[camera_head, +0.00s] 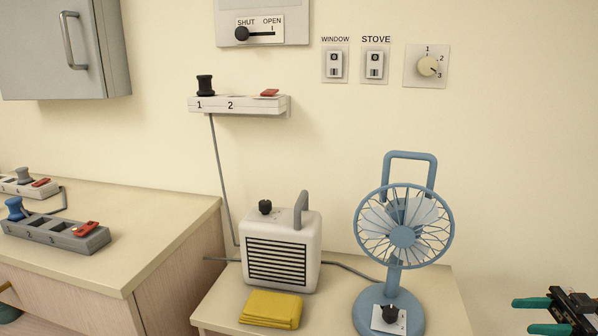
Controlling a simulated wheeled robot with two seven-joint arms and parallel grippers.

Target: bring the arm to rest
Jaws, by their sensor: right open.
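My right gripper (538,315) is at the lower right edge of the head view. Its two green fingertips point left and stand apart, with nothing between them. It is to the right of the small table (446,292) and of the blue fan, apart from both. Much of the right arm is outside the picture. My left gripper cannot be made out.
The table holds a blue fan (403,237), a white heater (312,232) and a folded yellow cloth (271,309). A counter (150,215) with power strips (55,232) is left. A wall strip (240,105) and switches hang above. The wall right of the fan is bare.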

